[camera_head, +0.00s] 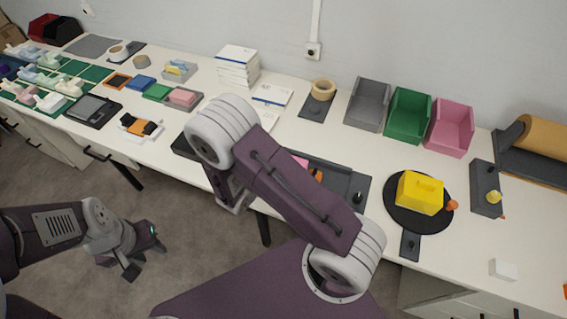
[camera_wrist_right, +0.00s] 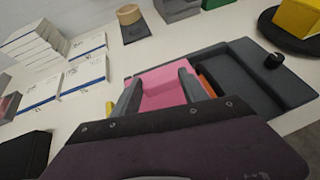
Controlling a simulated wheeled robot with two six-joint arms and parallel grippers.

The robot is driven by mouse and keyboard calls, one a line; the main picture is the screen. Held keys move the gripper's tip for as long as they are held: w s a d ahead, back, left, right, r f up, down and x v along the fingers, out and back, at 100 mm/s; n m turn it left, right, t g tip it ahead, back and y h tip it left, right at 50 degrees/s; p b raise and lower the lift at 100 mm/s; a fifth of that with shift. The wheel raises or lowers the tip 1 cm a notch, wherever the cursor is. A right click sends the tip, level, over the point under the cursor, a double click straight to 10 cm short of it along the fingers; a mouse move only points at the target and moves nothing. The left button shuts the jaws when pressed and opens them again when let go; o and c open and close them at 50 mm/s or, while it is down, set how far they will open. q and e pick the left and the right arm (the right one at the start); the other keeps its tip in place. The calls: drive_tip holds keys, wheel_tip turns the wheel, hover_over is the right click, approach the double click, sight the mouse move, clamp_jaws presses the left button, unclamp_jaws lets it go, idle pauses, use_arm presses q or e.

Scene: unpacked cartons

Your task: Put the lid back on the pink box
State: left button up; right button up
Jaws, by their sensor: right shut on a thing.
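In the right wrist view, my right gripper (camera_wrist_right: 160,92) has its two grey fingers on either side of a pink piece (camera_wrist_right: 163,88) with a raised part, and is shut on it. It looks like the lid, but I cannot be sure. It is at the left part of a dark tray (camera_wrist_right: 262,72); whether it touches the tray is unclear. In the head view my right arm hides most of this spot. A small pink box (camera_head: 181,97) sits in a grey holder further left on the table. My left gripper (camera_head: 146,258) is open and empty, below the table's front edge.
A yellow box (camera_head: 420,192) stands on a round black plate (camera_head: 390,218) to the right. Grey (camera_head: 368,105), green (camera_head: 408,115) and pink (camera_head: 450,128) bins line the wall. White box stacks (camera_head: 237,68) and a tape roll (camera_head: 323,89) stand behind my right arm.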

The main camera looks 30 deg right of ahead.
drive_tip(key=shift+f, duration=0.2)
idle(0.4)
drive_tip(key=shift+f+b, duration=1)
drive_tip(key=shift+b, duration=0.15)
drive_tip(key=o, duration=1.5)
drive_tip(key=shift+c, duration=0.2)
drive_tip(key=v, duration=0.9)
drive_tip(key=shift+w, duration=0.1)
